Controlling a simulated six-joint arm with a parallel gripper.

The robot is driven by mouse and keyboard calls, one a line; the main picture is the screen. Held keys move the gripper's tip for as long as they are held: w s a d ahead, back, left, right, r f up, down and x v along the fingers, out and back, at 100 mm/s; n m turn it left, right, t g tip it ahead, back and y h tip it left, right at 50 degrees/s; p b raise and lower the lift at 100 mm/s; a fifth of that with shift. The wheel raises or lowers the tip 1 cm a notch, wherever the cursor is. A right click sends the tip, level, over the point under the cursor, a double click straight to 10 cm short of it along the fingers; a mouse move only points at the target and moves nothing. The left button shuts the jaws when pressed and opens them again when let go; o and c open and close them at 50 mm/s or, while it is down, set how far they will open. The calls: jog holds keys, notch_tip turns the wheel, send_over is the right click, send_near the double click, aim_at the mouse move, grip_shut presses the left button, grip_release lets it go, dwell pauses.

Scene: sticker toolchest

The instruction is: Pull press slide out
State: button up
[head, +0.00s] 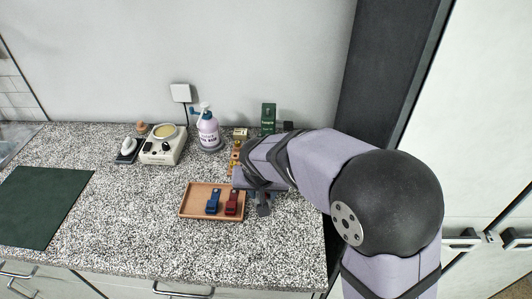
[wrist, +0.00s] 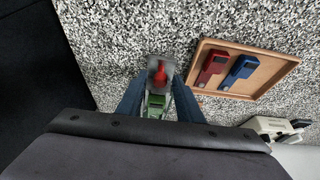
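My gripper (wrist: 160,84) points down at the counter, with its two blue fingers apart. Between and just beyond them in the wrist view is a small grey piece with a red part (wrist: 159,75) and a green part (wrist: 156,102). I take this to be the press with its slide, but it is small and blurred. I cannot tell whether the fingers touch it. In the head view my gripper (head: 262,205) is just right of the wooden tray, and my arm hides most of what lies there.
The wooden tray (head: 183,212) holds a blue tool (head: 213,203) and a red tool (head: 232,204). Behind are a cream device (head: 160,150), a pump bottle (head: 208,130) and a green box (head: 268,115). A dark green mat (head: 40,205) lies left; the counter between is clear.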

jog(key=shift+r+p, duration=1.6)
jog(key=shift+r, duration=0.8)
